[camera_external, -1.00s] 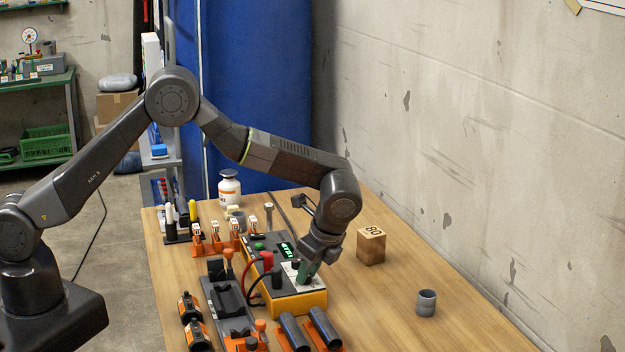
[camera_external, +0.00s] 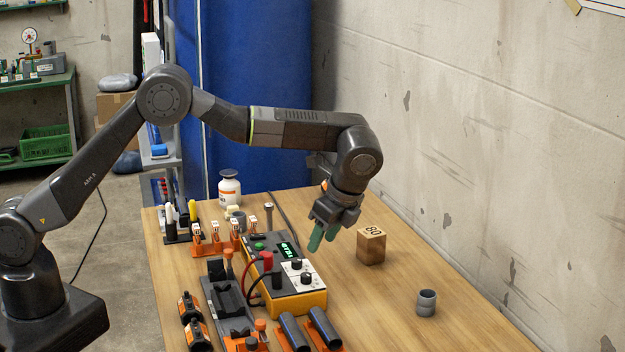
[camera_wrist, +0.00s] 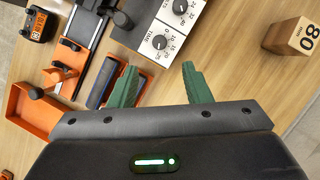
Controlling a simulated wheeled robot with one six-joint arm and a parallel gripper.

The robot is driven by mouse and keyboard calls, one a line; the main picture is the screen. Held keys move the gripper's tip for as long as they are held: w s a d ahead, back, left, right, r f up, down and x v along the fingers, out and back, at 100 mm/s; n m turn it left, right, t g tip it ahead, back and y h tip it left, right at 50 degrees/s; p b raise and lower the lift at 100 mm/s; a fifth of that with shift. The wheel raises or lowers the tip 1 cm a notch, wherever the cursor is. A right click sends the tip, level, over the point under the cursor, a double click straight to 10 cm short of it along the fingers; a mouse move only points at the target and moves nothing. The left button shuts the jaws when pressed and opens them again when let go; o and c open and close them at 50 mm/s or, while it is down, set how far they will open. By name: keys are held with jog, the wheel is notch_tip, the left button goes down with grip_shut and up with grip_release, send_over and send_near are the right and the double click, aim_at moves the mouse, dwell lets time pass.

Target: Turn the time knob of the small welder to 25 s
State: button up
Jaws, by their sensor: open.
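The small welder (camera_external: 312,301) is a yellow-orange box with a grey top, a lit green display and a white panel with two black knobs. The time knob (camera_wrist: 159,42), beside the printed TIME, appears to be the front knob (camera_external: 306,278) in the external view. Its pointer is too small to read. The other knob (camera_wrist: 180,6) is at the top of the wrist view. My gripper (camera_external: 322,242) is open and empty, above and apart from the panel. Its green fingers also show in the wrist view (camera_wrist: 159,70), spread apart just below the time knob in the picture.
A wooden block marked 80 (camera_external: 371,247) stands right of the welder. A grey pipe fitting (camera_external: 426,302) stands farther right. Red and black cables, a clamp rail (camera_external: 226,298) and dark pipes in orange holders (camera_external: 325,328) crowd the welder's left and front. Table between block and fitting is clear.

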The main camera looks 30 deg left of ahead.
aim_at(307, 274)
jog(key=v, duration=0.3)
jog(key=shift+d+r, duration=0.1)
jog(key=shift+r, duration=0.15)
dwell(0.4)
jog(key=p+x, duration=0.1)
jog(key=x, duration=1.3)
